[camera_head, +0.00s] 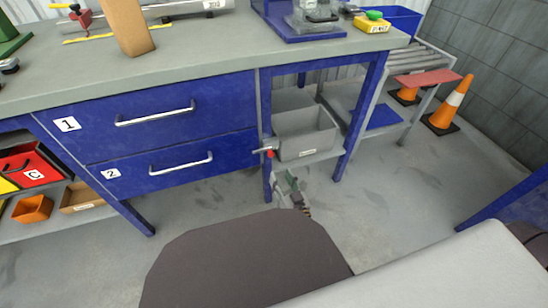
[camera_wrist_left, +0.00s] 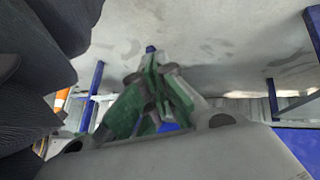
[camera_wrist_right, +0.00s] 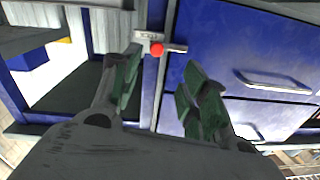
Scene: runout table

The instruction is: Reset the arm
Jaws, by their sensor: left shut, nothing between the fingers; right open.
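My right gripper (camera_head: 290,184) is low in front of the bench, just below a grey bin in the head view. In the right wrist view the right gripper (camera_wrist_right: 160,82) has its green fingers spread, with nothing between them. A small metal fitting with a red knob (camera_wrist_right: 157,49) shows beyond the fingertips; whether they touch it I cannot tell. The red knob (camera_head: 270,153) is by the bench leg in the head view. My left gripper (camera_wrist_left: 155,95) has its green fingers together and empty in its wrist view. I cannot make it out in the head view.
The grey bench top (camera_head: 200,50) runs across the back, above blue drawers marked 1 (camera_head: 155,112) and 2 (camera_head: 182,165). A grey bin (camera_head: 306,132) sits on a low shelf. An orange cone (camera_head: 447,107) stands at the right. Open grey floor (camera_head: 400,190) lies between.

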